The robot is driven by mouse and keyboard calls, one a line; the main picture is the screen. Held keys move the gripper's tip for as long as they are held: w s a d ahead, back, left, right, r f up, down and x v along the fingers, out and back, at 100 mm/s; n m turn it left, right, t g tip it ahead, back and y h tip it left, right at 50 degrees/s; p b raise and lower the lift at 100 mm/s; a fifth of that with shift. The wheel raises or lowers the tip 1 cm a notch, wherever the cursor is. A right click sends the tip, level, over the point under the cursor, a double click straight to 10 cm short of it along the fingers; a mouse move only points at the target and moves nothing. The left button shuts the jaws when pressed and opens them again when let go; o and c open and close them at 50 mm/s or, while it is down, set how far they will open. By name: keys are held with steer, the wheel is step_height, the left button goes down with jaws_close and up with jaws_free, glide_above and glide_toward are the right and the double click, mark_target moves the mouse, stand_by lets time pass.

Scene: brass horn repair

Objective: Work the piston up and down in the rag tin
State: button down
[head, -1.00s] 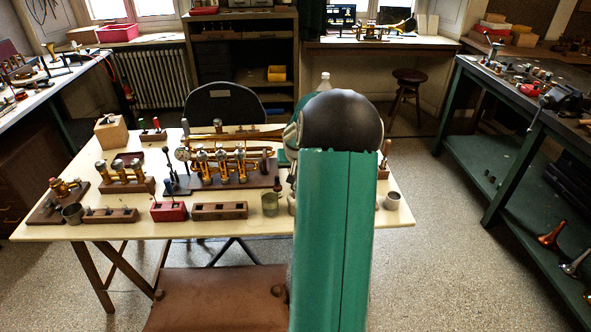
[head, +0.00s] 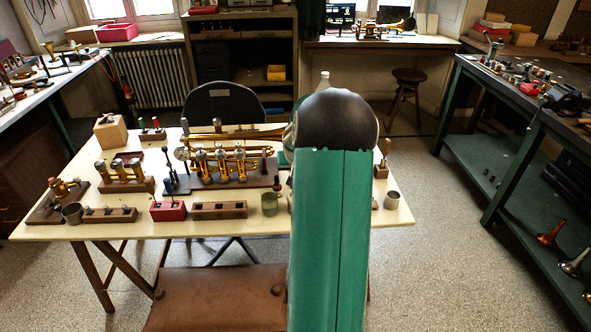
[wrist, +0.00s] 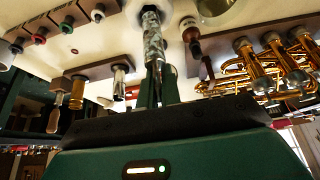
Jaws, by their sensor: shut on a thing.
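In the wrist view my gripper (wrist: 159,80) is shut on the piston (wrist: 153,45), a shiny, mottled silver rod. The piston reaches away from the fingers toward the top edge of the picture. Its far end shows near that edge, and I cannot tell whether it touches anything. In the head view my arm hides the gripper and the piston. An olive tin (head: 270,204) stands on the table just left of my arm; a round rim (wrist: 217,10) beside the piston in the wrist view may be this tin. I cannot tell whether it holds a rag.
A small dark bottle (wrist: 190,36) stands close beside the piston. The horn valves (head: 221,163) lie left of my arm.

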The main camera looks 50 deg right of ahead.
steer(key=shift+f, duration=1.55)
stand_by(0.4)
stand_by(1.6)
steer(key=shift+f, duration=0.1)
stand_by(1.5)
steer(key=shift+f, duration=1.7)
steer(key=shift+r, duration=1.75)
steer(key=shift+r, duration=0.15)
